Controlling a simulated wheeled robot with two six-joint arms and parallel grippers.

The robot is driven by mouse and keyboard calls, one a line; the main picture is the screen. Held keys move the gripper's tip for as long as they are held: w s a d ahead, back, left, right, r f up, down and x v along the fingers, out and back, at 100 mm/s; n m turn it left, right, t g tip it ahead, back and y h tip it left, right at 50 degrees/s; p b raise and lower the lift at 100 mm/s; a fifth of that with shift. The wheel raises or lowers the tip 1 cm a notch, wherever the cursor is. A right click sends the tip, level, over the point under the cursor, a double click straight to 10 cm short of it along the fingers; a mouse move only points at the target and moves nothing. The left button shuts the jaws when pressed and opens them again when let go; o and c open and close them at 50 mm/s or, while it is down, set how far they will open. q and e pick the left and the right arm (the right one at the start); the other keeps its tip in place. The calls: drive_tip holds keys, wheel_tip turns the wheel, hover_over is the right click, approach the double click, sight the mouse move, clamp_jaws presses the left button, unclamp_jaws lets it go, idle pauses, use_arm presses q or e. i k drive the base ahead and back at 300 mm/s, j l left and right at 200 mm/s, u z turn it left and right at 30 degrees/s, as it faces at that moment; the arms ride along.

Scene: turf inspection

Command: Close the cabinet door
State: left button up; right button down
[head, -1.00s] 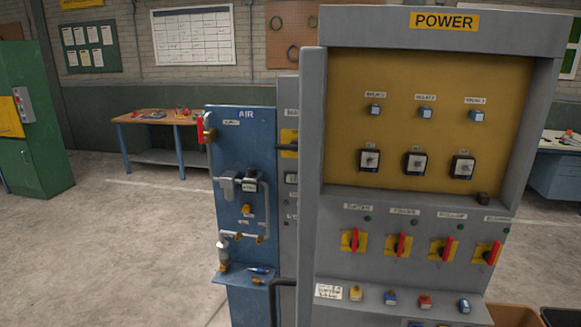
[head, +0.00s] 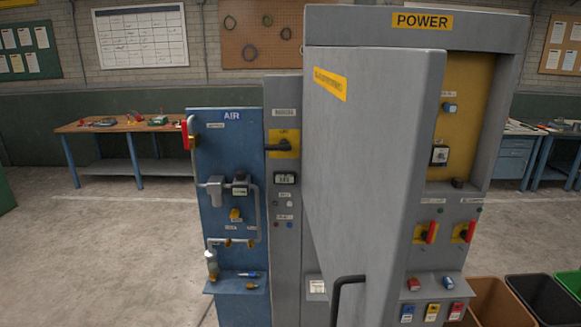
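The grey door (head: 365,150) of the POWER cabinet (head: 500,35) stands partly open in the head view. Its outer face, with a yellow label near the top, faces me. It covers the left part of the cabinet's front. On the right, the yellow panel (head: 470,110) and some switches still show past the door's free edge. A black bar handle (head: 345,285) is low on the door face, partly cut off by the bottom of the picture. Neither of my grippers is in view.
A blue AIR panel (head: 225,150) and a narrow grey panel (head: 285,110) stand left of the cabinet. Brown, black and green bins (head: 540,298) are at the lower right. Workbenches (head: 120,127) stand behind. The floor at left is clear.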

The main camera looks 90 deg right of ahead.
sight(369, 114)
drive_tip(key=z, duration=1.8)
